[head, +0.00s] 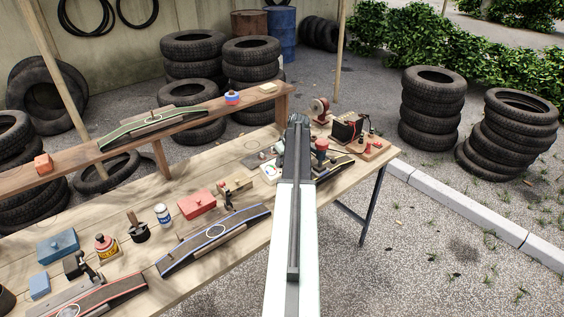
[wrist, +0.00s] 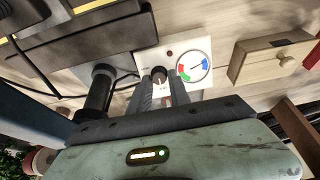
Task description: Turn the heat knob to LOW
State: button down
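In the wrist view a white panel (wrist: 203,47) carries a round gauge (wrist: 193,68) with red, green and blue bands and a small dark red lamp. The dark heat knob (wrist: 158,74) is on its left part. My gripper (wrist: 158,80) has one finger on each side of the knob, very close to it. I cannot tell whether the fingers touch it. A small pale mark shows below the knob, but its setting cannot be read. In the head view the panel (head: 270,173) lies left of my arm, partly hidden; the fingertips and knob are hidden there.
A wooden box with a round knob (wrist: 275,55) stands right of the panel. A black cylinder (wrist: 98,90) with a cable is close left of my fingers. Tools and boxes cover the bench's left part.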

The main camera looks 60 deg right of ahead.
jog(key=shift+m, duration=0.3)
jog(key=m, duration=0.5)
jog(key=shift+s+d, duration=0.1)
jog(key=m, duration=0.6)
jog(key=shift+s+d+f, duration=0.1)
jog(key=shift+s, duration=0.05)
dwell(0.3)
jog(key=c, duration=1.3)
grip_release()
jog(key=shift+o, duration=0.2)
